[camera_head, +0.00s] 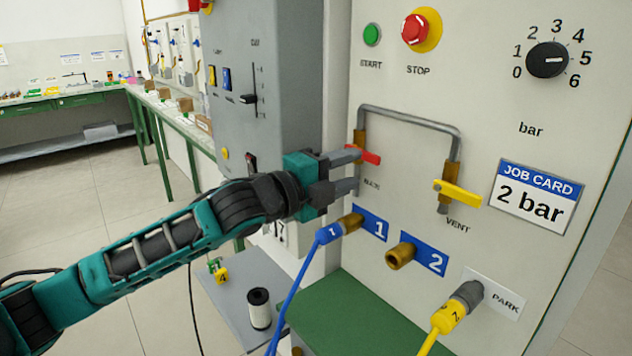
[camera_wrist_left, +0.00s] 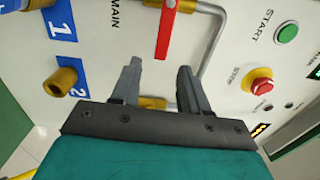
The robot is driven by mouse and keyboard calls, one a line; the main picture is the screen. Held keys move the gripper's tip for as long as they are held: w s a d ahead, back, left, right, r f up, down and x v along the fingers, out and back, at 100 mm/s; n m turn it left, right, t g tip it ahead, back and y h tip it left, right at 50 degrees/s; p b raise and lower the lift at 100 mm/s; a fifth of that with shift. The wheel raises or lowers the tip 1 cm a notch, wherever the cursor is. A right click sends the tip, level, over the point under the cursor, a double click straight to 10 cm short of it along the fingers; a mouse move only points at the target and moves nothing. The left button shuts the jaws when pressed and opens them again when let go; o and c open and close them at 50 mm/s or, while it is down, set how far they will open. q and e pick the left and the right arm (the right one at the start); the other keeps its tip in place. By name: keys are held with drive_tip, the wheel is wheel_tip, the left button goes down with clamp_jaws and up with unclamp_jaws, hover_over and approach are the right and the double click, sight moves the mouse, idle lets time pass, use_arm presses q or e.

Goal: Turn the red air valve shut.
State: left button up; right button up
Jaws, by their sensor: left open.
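The red valve handle (camera_head: 369,157) sits on the left pipe of the panel above the MAIN label and points right, roughly level. In the left wrist view the red handle (camera_wrist_left: 166,32) ends near the gap between my fingertips. My left gripper (camera_head: 356,171) is open at the handle, one finger above the other; the upper finger overlaps part of the handle. In the left wrist view the open gripper (camera_wrist_left: 160,70) holds nothing. I cannot tell whether the fingers touch the handle. My right gripper is not in view.
A yellow VENT handle (camera_head: 457,193) is to the right on the same bent pipe (camera_head: 415,115). Below are a blue hose plug (camera_head: 329,233) in port 1, an empty brass port 2 (camera_head: 400,256) and a yellow plug (camera_head: 449,317) at PARK. A red stop button (camera_head: 415,29) is above.

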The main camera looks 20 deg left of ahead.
use_arm(q)
drive_tip(key=v, duration=0.7)
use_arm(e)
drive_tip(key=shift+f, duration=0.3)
use_arm(q)
drive_tip(key=shift+s+f, duration=0.1)
drive_tip(key=s+d+f+n+y, duration=0.1)
drive_tip(key=s+f+n+y, duration=0.1)
drive_tip(key=f+n, duration=0.6)
drive_tip(key=s+d+f+n+y, duration=0.1)
drive_tip(key=s+f+n, duration=0.25)
drive_tip(key=f, duration=0.75)
drive_tip(key=s+a+f+n+g+y, duration=0.1)
drive_tip(key=s+f+n+g+y, duration=0.1)
drive_tip(key=s+f+n, duration=0.3)
drive_tip(key=s+a+f+n+g+y, duration=0.2)
drive_tip(key=s+f+n, duration=0.3)
drive_tip(key=s+f, duration=0.5)
wheel_tip(320, 180, down, 4)
drive_tip(key=shift+s+a+r+n+y+p, duration=0.25)
drive_tip(key=shift+n+y+p, duration=0.1)
drive_tip(key=shift+y+p, duration=0.15)
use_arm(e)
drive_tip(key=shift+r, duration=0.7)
use_arm(q)
drive_tip(key=shift+w, duration=0.1)
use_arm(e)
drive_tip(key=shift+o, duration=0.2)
